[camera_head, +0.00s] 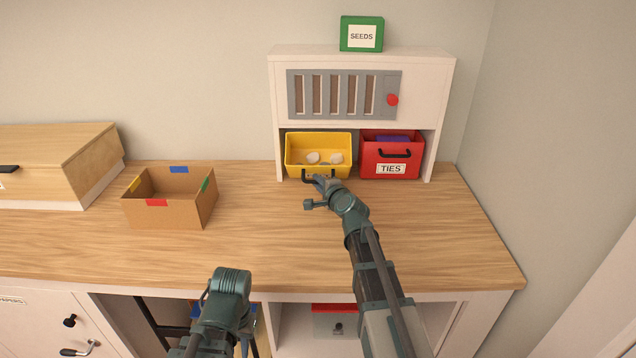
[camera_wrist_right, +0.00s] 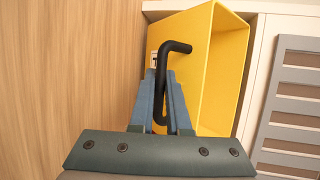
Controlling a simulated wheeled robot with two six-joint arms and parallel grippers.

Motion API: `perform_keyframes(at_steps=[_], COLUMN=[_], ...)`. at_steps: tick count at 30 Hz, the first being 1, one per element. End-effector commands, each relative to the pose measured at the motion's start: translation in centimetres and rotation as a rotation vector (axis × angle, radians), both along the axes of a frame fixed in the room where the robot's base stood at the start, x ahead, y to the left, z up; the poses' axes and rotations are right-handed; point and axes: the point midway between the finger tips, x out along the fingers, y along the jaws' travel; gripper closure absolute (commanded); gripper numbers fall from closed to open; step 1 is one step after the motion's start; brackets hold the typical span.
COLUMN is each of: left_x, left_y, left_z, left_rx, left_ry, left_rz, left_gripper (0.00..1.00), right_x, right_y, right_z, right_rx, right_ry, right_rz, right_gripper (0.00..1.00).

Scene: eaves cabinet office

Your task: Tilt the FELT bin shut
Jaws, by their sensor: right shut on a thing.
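A yellow bin (camera_head: 318,147) stands tilted out at the lower left of the white cabinet, its open top showing several pale lumps inside. Most of its front label is hidden; only a sliver (camera_wrist_right: 154,58) shows in the right wrist view, so I cannot read its name. My right gripper (camera_head: 319,182) is shut on the bin's black handle (camera_wrist_right: 178,47), with the fingers around the bar in the right wrist view (camera_wrist_right: 163,90). My left gripper (camera_head: 226,290) hangs low in front of the counter, its fingers not clearly visible.
A red bin labelled TIES (camera_head: 391,159) sits right beside the yellow one. A green SEEDS box (camera_head: 361,34) stands on the cabinet top (camera_head: 300,52). An open cardboard box (camera_head: 170,217) is on the wooden counter (camera_head: 260,235) to the left. The counter's right side is clear.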

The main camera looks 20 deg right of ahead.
Motion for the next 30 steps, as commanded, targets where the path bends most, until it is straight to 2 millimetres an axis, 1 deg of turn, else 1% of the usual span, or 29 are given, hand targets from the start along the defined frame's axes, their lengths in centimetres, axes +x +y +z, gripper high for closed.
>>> perform_keyframes(at_steps=[5, 8, 15, 21, 27, 30], left_x=[0.0, 0.0, 0.0, 0.0, 0.0, 0.0], left_y=[0.0, 0.0, 0.0, 0.0, 0.0, 0.0], left_z=[1.7, 3.4, 8.5, 12.2, 14.8, 15.4], left_rx=[0.000, 0.000, 0.000, 0.000, 0.000, 0.000], left_ry=[0.000, 0.000, 0.000, 0.000, 0.000, 0.000], left_rz=[0.000, 0.000, 0.000, 0.000, 0.000, 0.000], left_gripper=[0.74, 0.74, 0.74, 0.74, 0.74, 0.74], right_x=[0.4, 0.8, 2.3, 3.7, 5.1, 5.5], right_y=[0.0, -0.1, -0.5, -1.0, -1.3, -1.5], right_z=[1.0, 1.8, 3.7, 4.8, 5.3, 5.3], right_rx=[0.010, 0.023, 0.069, 0.113, 0.151, 0.165], right_ry=[0.034, 0.079, 0.244, 0.395, 0.530, 0.572], right_rz=[0.004, 0.004, 0.002, 0.001, 0.001, 0.000], right_gripper=[1.00, 1.00, 1.00, 1.00, 1.00, 1.00])
